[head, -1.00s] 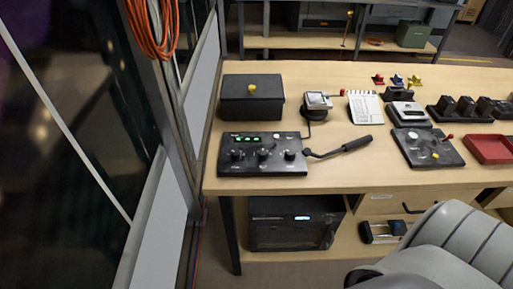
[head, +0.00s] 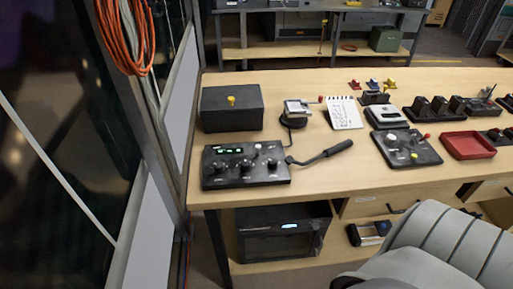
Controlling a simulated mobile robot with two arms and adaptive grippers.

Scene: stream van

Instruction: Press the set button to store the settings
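A black control box (head: 246,177) with a green lit display (head: 229,151), several black knobs and a small white button (head: 257,145) sits at the left end of the wooden bench, near its front edge. A second dark control box (head: 403,158), with a yellow button (head: 414,155), a pale round knob and a red-tipped stick, sits further right. No label naming a set button is legible, so I cannot tell which button it is. Neither gripper is in view.
A black lever (head: 323,153) extends right from the left control box. Behind are a black case (head: 231,108), a small device (head: 298,108) and a notepad (head: 345,112). A red tray (head: 467,146) lies right. A grey seat (head: 425,250) stands before the bench.

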